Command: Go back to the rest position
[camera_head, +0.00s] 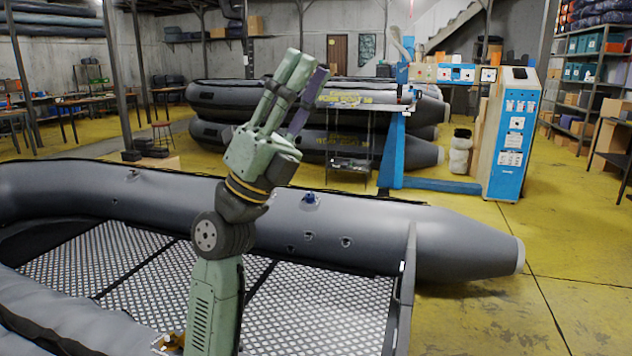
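My gripper (304,68) is raised near the middle of the view, at the end of my green arm. Its fingers point up and slightly right. Two green fingers lie close together, and a dark purple bar-like part stands beside them on the right. I cannot tell if that part is a finger or a separate thing. The gap between the fingertips is not clear. The gripper is above the grey inflatable boat (440,240) in the picture and touches nothing that I can make out.
The boat spans the foreground, with a patterned floor (335,300) and a transom (405,290). More boats (230,95) are stacked behind. A blue stand (392,150) and a blue-and-white cabinet (512,135) stand behind right. Shelves (585,85) line the right. Yellow floor (570,250) is clear at right.

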